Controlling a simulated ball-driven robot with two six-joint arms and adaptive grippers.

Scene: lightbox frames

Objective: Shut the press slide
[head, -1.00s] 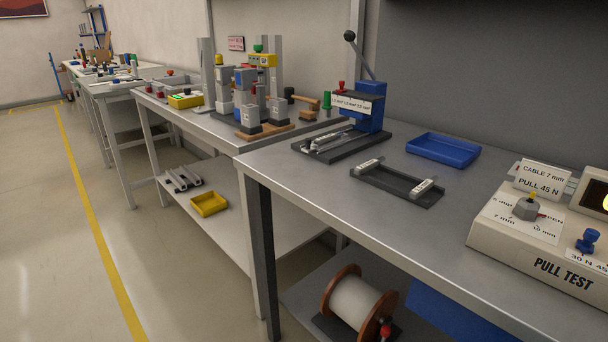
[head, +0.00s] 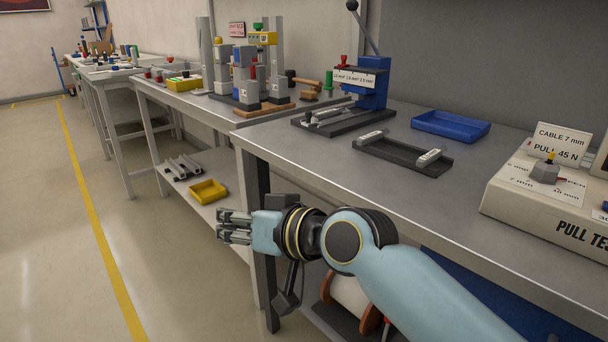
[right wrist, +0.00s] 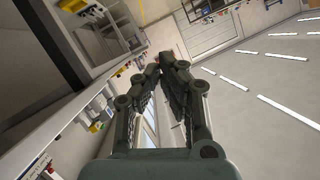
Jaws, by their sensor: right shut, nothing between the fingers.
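The press (head: 372,82) is blue with a black lever and ball knob, and stands at the back of the near table. Its slide (head: 328,115), a grey metal piece, lies on the dark base in front of the blue body and sticks out to the left. A white label (head: 355,78) is on the press front. My right gripper (head: 222,226) is shut and empty, in front of the near table's left edge and below its top, well apart from the press. In the right wrist view its fingers (right wrist: 160,62) meet at the tips. My left gripper is out of view.
On the near table (head: 290,150) are a black tray (head: 390,160) with two light blocks, a blue tray (head: 450,125) and the pull tester (head: 560,215). A yellow bin (head: 208,191) sits on a lower shelf. The floor at left is clear.

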